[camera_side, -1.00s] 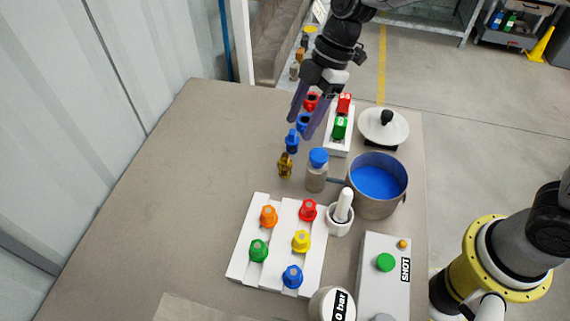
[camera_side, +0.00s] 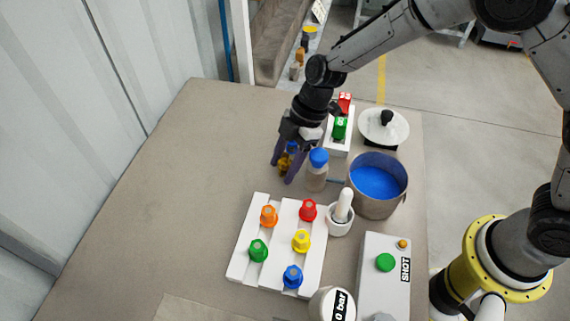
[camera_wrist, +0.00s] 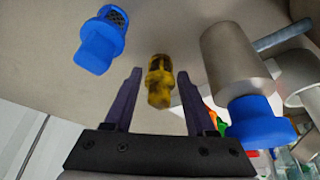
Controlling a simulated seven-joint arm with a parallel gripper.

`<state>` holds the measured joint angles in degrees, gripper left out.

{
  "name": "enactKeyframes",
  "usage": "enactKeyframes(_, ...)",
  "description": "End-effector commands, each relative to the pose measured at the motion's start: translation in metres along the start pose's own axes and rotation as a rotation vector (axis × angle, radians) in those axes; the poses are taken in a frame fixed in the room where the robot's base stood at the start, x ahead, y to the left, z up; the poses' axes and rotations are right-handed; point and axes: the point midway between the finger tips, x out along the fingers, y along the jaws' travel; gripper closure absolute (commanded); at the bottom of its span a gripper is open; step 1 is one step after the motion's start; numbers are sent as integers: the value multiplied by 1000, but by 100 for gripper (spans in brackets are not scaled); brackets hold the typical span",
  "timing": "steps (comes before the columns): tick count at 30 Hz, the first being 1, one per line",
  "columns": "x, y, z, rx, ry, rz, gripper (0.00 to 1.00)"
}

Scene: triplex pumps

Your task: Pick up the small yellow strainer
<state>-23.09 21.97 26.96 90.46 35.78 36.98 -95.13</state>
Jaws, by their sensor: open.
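The small yellow strainer (camera_side: 285,164) stands on the table, a dark yellow ribbed piece. In the side view it shows between the two purple fingers of my gripper (camera_side: 282,174), partly covered by them. In the wrist view the strainer (camera_wrist: 160,82) lies between and just beyond my open fingertips (camera_wrist: 158,85), with a gap on both sides. My gripper is open and points down over it, holding nothing.
A blue strainer (camera_wrist: 100,38) stands close to the yellow one. A grey bottle with a blue cap (camera_side: 318,160) stands just right of my gripper. A pot of blue liquid (camera_side: 378,157) is farther right. A white rack with coloured knobs (camera_side: 236,268) lies in front. The table's left side is clear.

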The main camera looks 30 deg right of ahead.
Motion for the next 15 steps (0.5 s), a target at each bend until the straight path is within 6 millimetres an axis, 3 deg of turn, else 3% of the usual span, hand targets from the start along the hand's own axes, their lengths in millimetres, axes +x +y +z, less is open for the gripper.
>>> enactKeyframes(5,0,0,0,-1,0,1,44)
enactKeyframes(15,0,0,0,-1,1,1,100)
